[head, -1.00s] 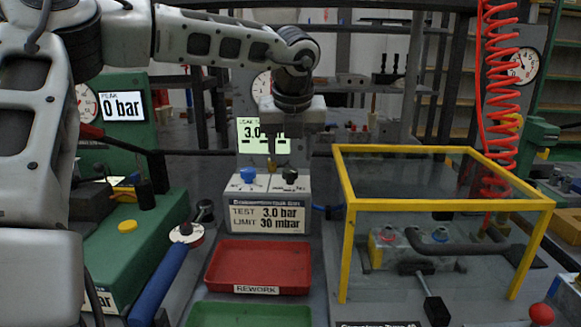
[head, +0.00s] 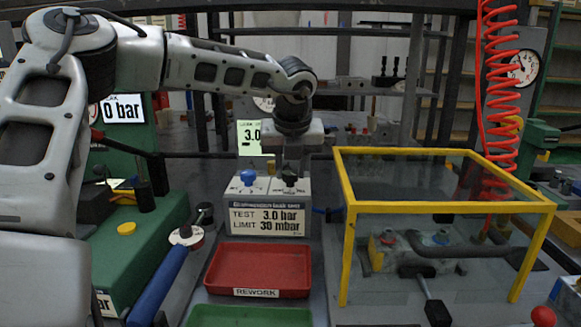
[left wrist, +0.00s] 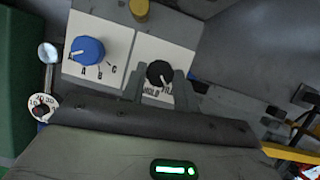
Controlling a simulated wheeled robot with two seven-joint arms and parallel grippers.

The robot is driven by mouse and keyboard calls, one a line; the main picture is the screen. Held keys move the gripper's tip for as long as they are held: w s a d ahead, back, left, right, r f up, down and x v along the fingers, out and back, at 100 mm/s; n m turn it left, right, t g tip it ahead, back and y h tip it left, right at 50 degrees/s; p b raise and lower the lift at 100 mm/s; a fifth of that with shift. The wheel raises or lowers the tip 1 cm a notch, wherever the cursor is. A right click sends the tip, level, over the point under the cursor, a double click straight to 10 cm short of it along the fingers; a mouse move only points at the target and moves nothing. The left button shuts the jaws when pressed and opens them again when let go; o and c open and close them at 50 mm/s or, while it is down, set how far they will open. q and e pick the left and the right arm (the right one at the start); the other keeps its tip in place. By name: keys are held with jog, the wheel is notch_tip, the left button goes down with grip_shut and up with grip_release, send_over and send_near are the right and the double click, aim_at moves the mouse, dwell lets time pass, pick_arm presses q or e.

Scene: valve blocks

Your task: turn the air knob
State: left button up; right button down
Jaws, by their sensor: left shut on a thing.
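The test unit (head: 266,204) stands behind the red tray, with a blue knob (head: 248,177) and a black knob (head: 290,178) on top. My left gripper (head: 291,166) points down at the black knob from above. In the left wrist view, its two grey fingers (left wrist: 160,88) are on either side of the black knob (left wrist: 158,72), shut on it. The knob's white pointer aims toward the lower right, near lettering that reads HOLD and a partly hidden word. The blue knob (left wrist: 87,51) beside it has A, B and C marks. My right gripper is not in view.
The unit's panel (head: 267,221) reads TEST 3.0 bar, LIMIT 30 mbar. A red REWORK tray (head: 257,291) lies in front. A yellow-framed clear guard (head: 349,255) stands close on the right. A blue-handled tool (head: 158,285) lies at left.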

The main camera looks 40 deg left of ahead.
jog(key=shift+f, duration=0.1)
pick_arm(q)
jog(key=shift+a+m+t+b, duration=0.1)
jog(key=shift+m+t+b, duration=0.35)
jog(key=shift+m, duration=0.45)
jog(key=shift+m+h, duration=0.4)
jog(key=shift+m, duration=0.5)
jog(key=shift+s+a+r+m+t+h, duration=0.1)
jog(key=shift+m+t+h, duration=0.15)
jog(key=shift+m+h, duration=0.6)
jog(key=shift+m+p, duration=0.3)
jog(key=shift+m, duration=0.65)
jog(key=shift+a+m, duration=0.1)
jog(key=shift+m, duration=0.4)
jog(key=shift+m+h+p, duration=0.3)
jog(key=shift+h+p, duration=0.05)
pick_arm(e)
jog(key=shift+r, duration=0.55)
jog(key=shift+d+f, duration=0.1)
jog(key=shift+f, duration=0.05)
